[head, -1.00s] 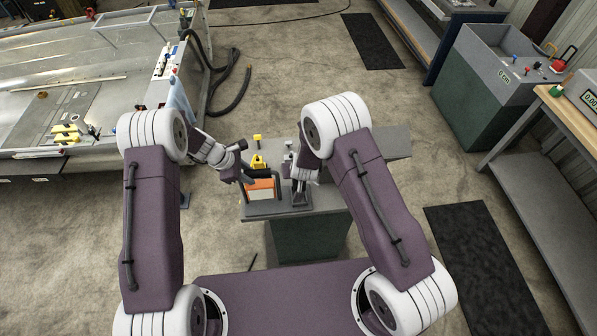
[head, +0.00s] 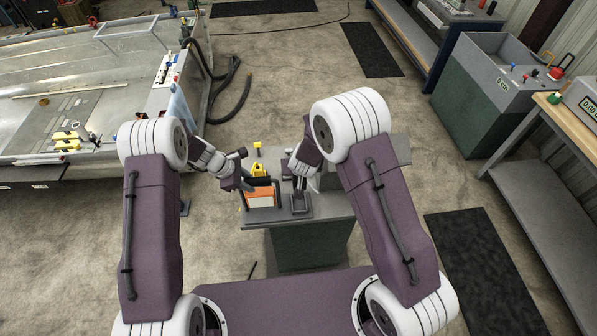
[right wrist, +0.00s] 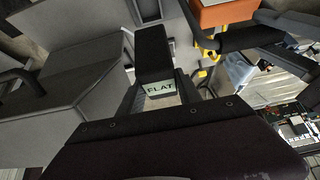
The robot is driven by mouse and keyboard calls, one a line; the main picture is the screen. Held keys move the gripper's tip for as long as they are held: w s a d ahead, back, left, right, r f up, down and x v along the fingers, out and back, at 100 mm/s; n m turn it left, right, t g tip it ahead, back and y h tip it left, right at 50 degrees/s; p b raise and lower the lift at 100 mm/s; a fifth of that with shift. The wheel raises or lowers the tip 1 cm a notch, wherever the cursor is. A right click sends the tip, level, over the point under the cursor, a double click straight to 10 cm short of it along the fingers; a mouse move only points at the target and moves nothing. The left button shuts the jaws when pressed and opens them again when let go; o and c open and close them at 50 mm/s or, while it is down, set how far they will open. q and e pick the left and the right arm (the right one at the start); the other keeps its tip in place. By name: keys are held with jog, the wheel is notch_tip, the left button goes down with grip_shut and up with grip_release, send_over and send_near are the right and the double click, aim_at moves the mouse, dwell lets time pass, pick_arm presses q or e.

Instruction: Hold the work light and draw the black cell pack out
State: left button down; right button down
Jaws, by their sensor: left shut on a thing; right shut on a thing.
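The work light (head: 260,200), orange with a pale front panel, stands on the bench; its orange body also shows at the top of the right wrist view (right wrist: 222,14). My left gripper (head: 247,181) is shut on it at its upper left. My right gripper (head: 291,170) is above the bench, to the right of the light. It is shut on the black cell pack (right wrist: 152,52), which carries a pale label reading "FLAT". In the right wrist view a gap shows between the pack and the orange body. The pack is hard to make out in the head view.
The grey bench top (head: 335,207) has a small dark grey stand (head: 300,208) right of the light. Yellow items (head: 258,168) stand behind the light. Bare bench shows to the right. A large grey bin (head: 490,95) stands farther right.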

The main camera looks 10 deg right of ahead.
pick_arm(q)
jog(key=shift+r, duration=0.1)
pick_arm(e)
jog(key=shift+r, duration=0.65)
pick_arm(q)
jog(key=c, duration=1.1)
grip_release()
jog(key=shift+o, duration=0.4)
jog(key=v, duration=1.2)
